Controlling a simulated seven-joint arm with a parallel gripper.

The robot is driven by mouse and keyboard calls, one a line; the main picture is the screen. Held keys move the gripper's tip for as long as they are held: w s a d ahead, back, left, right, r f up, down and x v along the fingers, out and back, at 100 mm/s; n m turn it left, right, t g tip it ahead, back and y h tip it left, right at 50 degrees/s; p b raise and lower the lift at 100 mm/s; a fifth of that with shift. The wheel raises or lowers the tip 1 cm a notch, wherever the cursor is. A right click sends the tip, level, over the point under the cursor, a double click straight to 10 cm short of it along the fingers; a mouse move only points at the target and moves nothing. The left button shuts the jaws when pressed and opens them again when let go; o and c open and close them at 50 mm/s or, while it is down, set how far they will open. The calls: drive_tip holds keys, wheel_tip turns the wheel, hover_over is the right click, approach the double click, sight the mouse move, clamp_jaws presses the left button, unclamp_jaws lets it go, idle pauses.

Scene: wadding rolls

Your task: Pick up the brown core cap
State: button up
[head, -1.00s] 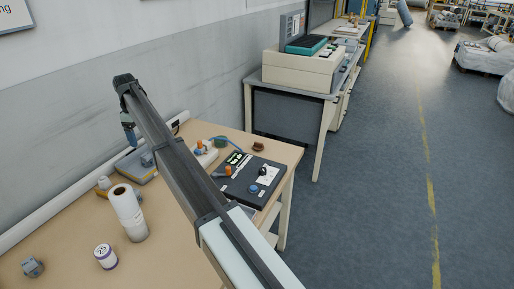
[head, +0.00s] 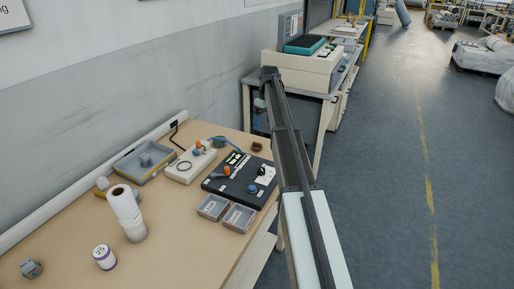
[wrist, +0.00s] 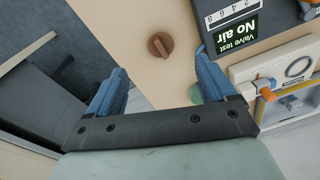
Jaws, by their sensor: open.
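The brown core cap (head: 257,147) lies on the wooden table (head: 78,222) near its far right corner, beyond the black test board. In the wrist view the brown cap (wrist: 160,45) is a small round piece with a raised bar across its top, resting on the bare table. My gripper (wrist: 157,80) is open and empty, its two blue fingers spread apart. The cap shows past the fingertips, roughly in line with the gap between them, and nothing touches it. In the head view my fingers are mostly hidden behind my arm.
The black test board (head: 213,187) with orange and blue knobs stands close to the cap. A white fixture (head: 178,174), a green round piece (head: 219,141), a grey tray (head: 128,170) and two small bins (head: 239,217) share the table. White rolls (head: 124,205) stand at left.

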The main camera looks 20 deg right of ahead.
sight(257, 143)
drive_tip(key=s+d, duration=0.3)
drive_tip(key=d, duration=0.1)
drive_tip(key=w+a+f+n+t, duration=0.1)
drive_tip(key=f, duration=0.1)
drive_tip(key=w+a+f+n+y, duration=0.1)
drive_tip(key=a+f, duration=0.1)
drive_tip(key=f, duration=0.1)
drive_tip(key=w+a+f+n+t+y, duration=0.1)
drive_tip(key=a+f, duration=0.1)
drive_tip(key=f, duration=0.1)
drive_tip(key=shift+w+n+t, duration=0.2)
drive_tip(key=shift+n+t, duration=0.1)
drive_tip(key=shift+x, duration=2.6)
drive_tip(key=shift+w+d, duration=0.1)
drive_tip(key=shift+w, duration=0.1)
drive_tip(key=shift+c, duration=0.5)
drive_tip(key=c, duration=1)
